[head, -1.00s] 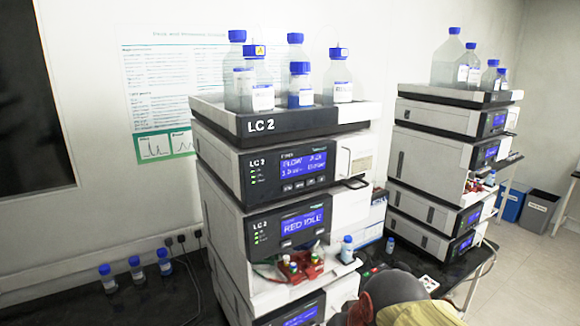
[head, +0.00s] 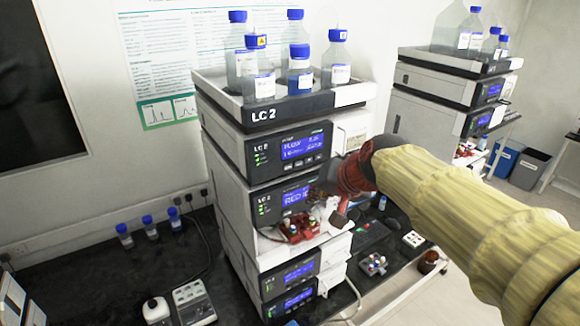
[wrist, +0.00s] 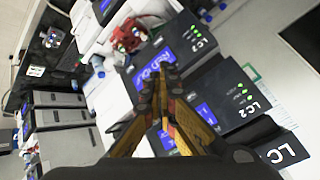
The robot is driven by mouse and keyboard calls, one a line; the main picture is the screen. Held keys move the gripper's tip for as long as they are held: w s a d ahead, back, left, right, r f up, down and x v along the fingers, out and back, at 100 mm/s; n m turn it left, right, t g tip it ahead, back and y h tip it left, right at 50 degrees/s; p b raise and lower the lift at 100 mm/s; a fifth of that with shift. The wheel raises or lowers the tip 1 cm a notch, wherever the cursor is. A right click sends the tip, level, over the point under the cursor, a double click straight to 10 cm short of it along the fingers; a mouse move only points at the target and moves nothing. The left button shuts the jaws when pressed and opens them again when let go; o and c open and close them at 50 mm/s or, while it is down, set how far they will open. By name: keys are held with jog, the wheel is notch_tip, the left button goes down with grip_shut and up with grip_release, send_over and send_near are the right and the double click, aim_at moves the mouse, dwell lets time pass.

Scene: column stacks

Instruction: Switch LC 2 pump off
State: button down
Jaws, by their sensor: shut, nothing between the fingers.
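The LC 2 stack stands mid-picture in the head view. Its upper module (head: 228,150), labelled LC 2, has a lit blue display (head: 303,146) with a flow reading, green lights and a row of small buttons (head: 303,164) under the display. The module below (head: 222,185) has a blue display (head: 296,197), partly hidden by my gripper. My gripper (head: 325,184) is in front of the stack's right side, near that lower display. In the wrist view my gripper (wrist: 160,74) is shut and empty, its tips pointing toward the LC 2 fronts. I cannot tell whether it touches.
A tray of bottles (head: 272,112) tops the stack. A red vial holder (head: 297,228) sits on an open shelf below my gripper. Another stack (head: 425,115) stands right. Small bottles (head: 150,228) and a grey device (head: 193,303) are on the black bench.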

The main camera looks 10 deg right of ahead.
aim_at(288, 167)
dwell(0.3)
jog(key=w+a+p, duration=0.2)
jog(key=w+p, duration=0.1)
jog(key=w, duration=0.5)
jog(key=shift+w+a+p, duration=0.25)
jog(key=shift+a+p, duration=0.05)
jog(key=shift+a, duration=0.05)
jog(key=shift+w, duration=0.15)
dwell(1.2)
jog(key=shift+w+a, duration=0.1)
jog(key=shift+w, duration=0.15)
jog(key=shift+w+a, duration=0.15)
jog(key=shift+w, duration=0.25)
dwell(0.7)
jog(key=shift+s, duration=0.15)
jog(key=shift+s+d+b, duration=0.25)
jog(key=shift+s+b, duration=0.25)
jog(key=shift+s, duration=0.2)
